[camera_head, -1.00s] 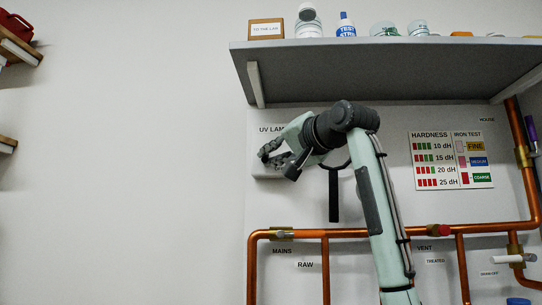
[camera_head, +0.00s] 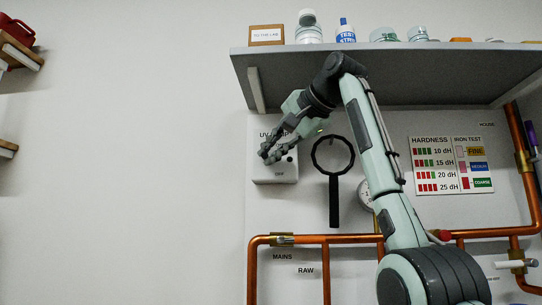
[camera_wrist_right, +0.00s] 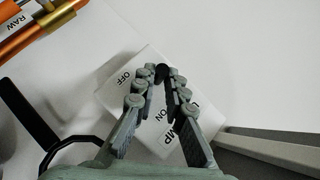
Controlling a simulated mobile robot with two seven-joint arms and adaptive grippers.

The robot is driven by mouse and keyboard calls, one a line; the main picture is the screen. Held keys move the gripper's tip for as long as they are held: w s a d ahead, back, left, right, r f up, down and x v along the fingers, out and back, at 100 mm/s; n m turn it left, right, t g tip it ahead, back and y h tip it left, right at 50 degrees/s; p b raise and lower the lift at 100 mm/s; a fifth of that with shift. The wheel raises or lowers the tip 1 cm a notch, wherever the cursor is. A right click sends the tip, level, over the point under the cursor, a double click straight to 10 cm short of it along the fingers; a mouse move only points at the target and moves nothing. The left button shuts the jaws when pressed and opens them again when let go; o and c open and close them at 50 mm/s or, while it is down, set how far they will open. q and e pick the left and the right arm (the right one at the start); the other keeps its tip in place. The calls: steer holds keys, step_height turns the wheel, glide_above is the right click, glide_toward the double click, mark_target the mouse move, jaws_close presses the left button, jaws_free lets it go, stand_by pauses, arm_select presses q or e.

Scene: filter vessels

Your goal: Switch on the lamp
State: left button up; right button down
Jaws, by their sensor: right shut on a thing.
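The lamp's switch box (camera_head: 285,176) is a white box on the wall under a partly covered "UV LAMP" label. In the right wrist view the box (camera_wrist_right: 110,92) carries the words "OFF" and "ON". My right gripper (camera_head: 270,154) reaches down to the box front from the upper right. In the wrist view its fingers (camera_wrist_right: 166,82) are closed around a small dark switch lever (camera_wrist_right: 161,71), mostly hidden between the fingertips. I cannot tell which way the lever is set. My left gripper is not in view.
A black magnifying glass (camera_head: 334,200) hangs just right of the box. Copper pipes (camera_head: 345,238) run below it. A grey shelf (camera_head: 390,75) with bottles is above, close to my arm. The wall (camera_head: 140,170) to the left is bare.

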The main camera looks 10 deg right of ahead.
steer(key=shift+r+g, duration=0.25)
steer(key=shift+g, duration=0.15)
steer(key=shift+w+m, duration=0.1)
steer(key=shift+m, duration=0.2)
steer(key=c, duration=1.8)
jaws_free()
steer(key=shift+r, duration=0.1)
steer(key=shift+c, duration=0.2)
steer(key=s+d+r, duration=0.1)
steer(key=s+d, duration=0.3)
steer(key=s, duration=0.3)
steer(key=s+d+r, duration=0.1)
steer(key=s+d, duration=0.3)
steer(key=s, duration=0.3)
steer(key=shift+d+r, duration=0.15)
steer(key=shift+d, duration=0.15)
